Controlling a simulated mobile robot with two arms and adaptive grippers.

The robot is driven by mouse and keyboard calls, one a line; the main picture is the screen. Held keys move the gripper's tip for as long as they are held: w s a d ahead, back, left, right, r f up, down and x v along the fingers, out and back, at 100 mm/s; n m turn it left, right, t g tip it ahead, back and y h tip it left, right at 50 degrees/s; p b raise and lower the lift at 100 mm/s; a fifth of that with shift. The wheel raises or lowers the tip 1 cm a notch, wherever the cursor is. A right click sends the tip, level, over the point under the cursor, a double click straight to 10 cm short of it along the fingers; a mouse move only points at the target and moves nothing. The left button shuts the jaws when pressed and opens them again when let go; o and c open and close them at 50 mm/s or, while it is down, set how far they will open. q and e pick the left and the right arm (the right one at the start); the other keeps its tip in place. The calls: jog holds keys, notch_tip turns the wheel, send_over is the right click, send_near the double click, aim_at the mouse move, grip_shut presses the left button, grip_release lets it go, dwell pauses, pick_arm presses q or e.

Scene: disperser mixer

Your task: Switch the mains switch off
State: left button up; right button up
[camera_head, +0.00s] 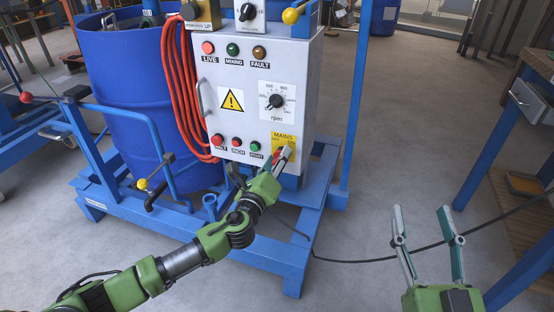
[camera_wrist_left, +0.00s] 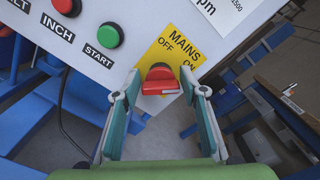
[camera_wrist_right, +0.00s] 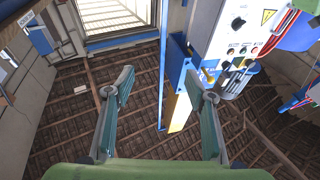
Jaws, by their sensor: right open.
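The mains switch is a red knob (camera_wrist_left: 160,82) on a yellow plate (camera_head: 284,137) marked MAINS, OFF and ON, at the lower right of the white control box (camera_head: 245,125). In the left wrist view the knob lies between the fingertips of my left gripper (camera_wrist_left: 161,88), which is open. I see a gap on both sides of the knob. In the head view the left gripper (camera_head: 278,160) is at the plate and partly hides the knob. I cannot tell which mark the knob points to. My right gripper (camera_head: 421,212) is open and empty, over the floor.
HALT, INCH and START buttons (camera_head: 236,142) sit left of the switch. A speed dial (camera_head: 275,101) is above it. A red hose (camera_head: 188,100) and a blue drum (camera_head: 125,90) are at left. A blue frame (camera_head: 280,254) lies below. A workbench (camera_head: 530,100) stands at right.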

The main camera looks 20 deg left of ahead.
pick_arm(q)
jog(key=c, duration=0.5)
jog(key=shift+n, duration=0.3)
jog(key=n, duration=0.2)
jog(key=shift+f+n, duration=0.15)
jog(key=shift+n, duration=0.25)
jog(key=n, duration=0.2)
jog(key=shift+n, duration=1.7)
jog(key=n+p, duration=0.1)
jog(key=n, duration=0.4)
jog(key=shift+f, duration=0.15)
jog(key=n+p, duration=0.1)
jog(key=n, duration=0.2)
jog(key=shift+n+p, duration=0.35)
jog(key=shift+n, duration=0.05)
jog(key=shift+f+n, duration=0.1)
jog(key=shift+n, duration=0.2)
pick_arm(e)
notch_tip(320, 180, down, 14)
jog(key=s+d+g+h, duration=0.2)
jog(key=g, duration=0.5)
jog(key=shift+s+d+f, duration=0.15)
jog(key=shift+d+f, duration=0.05)
jog(key=shift+d, duration=0.05)
